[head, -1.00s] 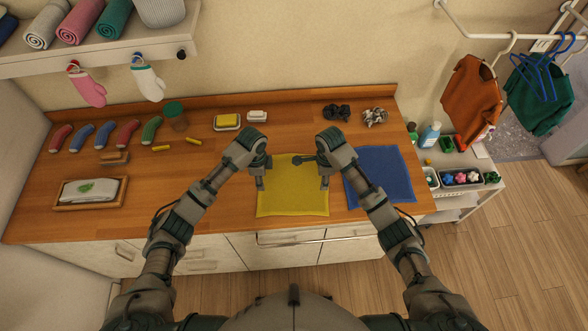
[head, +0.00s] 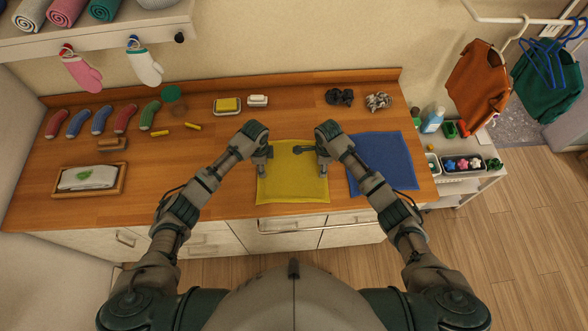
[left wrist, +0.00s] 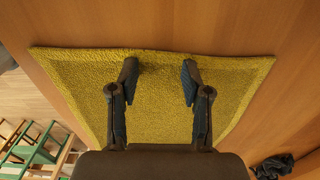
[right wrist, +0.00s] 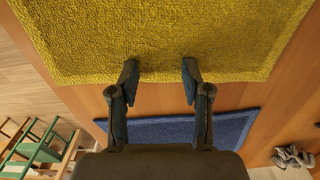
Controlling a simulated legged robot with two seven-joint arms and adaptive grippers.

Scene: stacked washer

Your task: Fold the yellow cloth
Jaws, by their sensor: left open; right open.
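The yellow cloth (head: 293,180) lies flat and spread out on the wooden counter, in front of me. My left gripper (head: 264,170) is over its left side. In the left wrist view the open fingers (left wrist: 159,82) point down over the cloth (left wrist: 155,105), near one of its edges, with nothing between them. My right gripper (head: 322,169) is over the cloth's right side. In the right wrist view its open, empty fingers (right wrist: 160,80) reach across the right edge of the cloth (right wrist: 170,35). I cannot tell whether either gripper's fingertips touch the cloth.
A blue cloth (head: 382,165) lies flat just right of the yellow one. Several socks (head: 102,120), a soap dish (head: 227,106) and a wooden tray (head: 120,190) are on the left of the counter. Dark crumpled items (head: 339,97) lie at the back right.

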